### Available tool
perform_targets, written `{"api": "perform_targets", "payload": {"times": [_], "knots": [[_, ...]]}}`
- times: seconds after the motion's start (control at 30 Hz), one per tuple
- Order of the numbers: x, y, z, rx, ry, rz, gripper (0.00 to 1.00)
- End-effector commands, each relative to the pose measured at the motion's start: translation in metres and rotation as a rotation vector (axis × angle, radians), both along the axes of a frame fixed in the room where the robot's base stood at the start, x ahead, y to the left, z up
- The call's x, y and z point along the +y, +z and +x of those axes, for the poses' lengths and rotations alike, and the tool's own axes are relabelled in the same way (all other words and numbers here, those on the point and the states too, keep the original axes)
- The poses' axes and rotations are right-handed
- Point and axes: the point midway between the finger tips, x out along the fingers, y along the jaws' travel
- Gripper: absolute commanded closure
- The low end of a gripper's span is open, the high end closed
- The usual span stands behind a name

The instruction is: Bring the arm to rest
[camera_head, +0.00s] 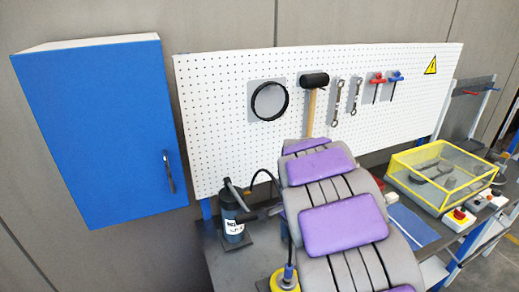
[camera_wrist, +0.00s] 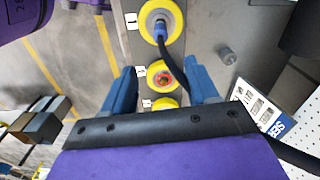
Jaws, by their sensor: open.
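My gripper (camera_wrist: 160,66) shows in the wrist view as two blue fingers spread apart, with nothing between them. A black cable (camera_wrist: 178,62) with a blue end sits at the top spool (camera_wrist: 151,20). One yellow spool (camera_head: 284,280) also shows beside my arm in the head view.
A white pegboard (camera_head: 225,130) with hung tools stands behind the bench. A blue cabinet (camera_head: 100,135) is on the left. A black bottle-like device (camera_head: 233,222) stands left of my arm.

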Motion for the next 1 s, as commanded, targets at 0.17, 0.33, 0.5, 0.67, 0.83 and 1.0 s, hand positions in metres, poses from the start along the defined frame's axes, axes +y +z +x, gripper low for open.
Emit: {"api": "perform_targets", "payload": {"times": [0.17,0.33,0.5,0.67,0.83,1.0], "knots": [[-0.004,0.011,-0.03,0.006,0.081,-0.006,0.41],[-0.008,0.023,-0.088,0.032,0.244,-0.002,0.41],[-0.008,0.026,-0.15,0.066,0.434,0.015,0.41],[-0.004,0.024,-0.209,0.091,0.631,0.038,0.41],[0.0,0.013,-0.27,0.116,0.853,0.067,0.41],[0.003,0.001,-0.315,0.134,1.034,0.085,0.41]]}}
